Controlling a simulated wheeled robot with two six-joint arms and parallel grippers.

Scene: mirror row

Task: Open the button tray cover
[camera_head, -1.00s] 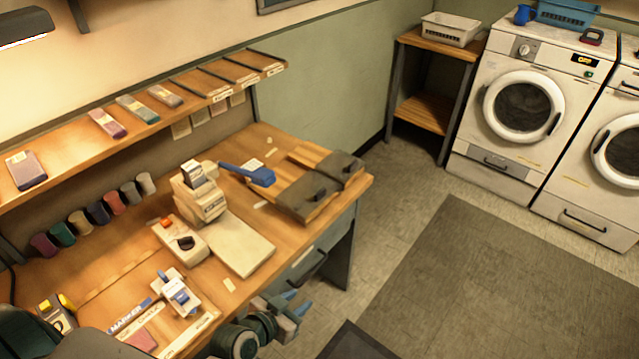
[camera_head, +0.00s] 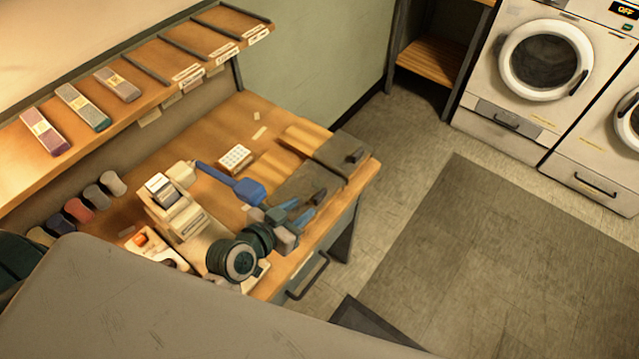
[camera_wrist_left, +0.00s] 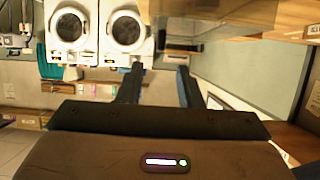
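Two shallow wooden trays with dark grey covers lie at the right end of the workbench. The far cover (camera_head: 344,151) has a small dark knob and leaves a strip of wood bare on its left. The near cover (camera_head: 297,181) is partly hidden behind my left gripper (camera_head: 311,198). I cannot tell which one is the button tray's. My left gripper's blue fingers are spread and empty, over or beside the near cover; contact cannot be told. The wrist view shows the same two fingers (camera_wrist_left: 160,82) apart with nothing between them. My right gripper is not in view.
A blue-handled tool (camera_head: 232,182), a white button card (camera_head: 235,158) and a cream machine (camera_head: 173,208) stand left of the trays. A shelf (camera_head: 150,90) overhangs the bench's back. A drawer handle (camera_head: 308,276) juts from the front. Floor to the right is clear.

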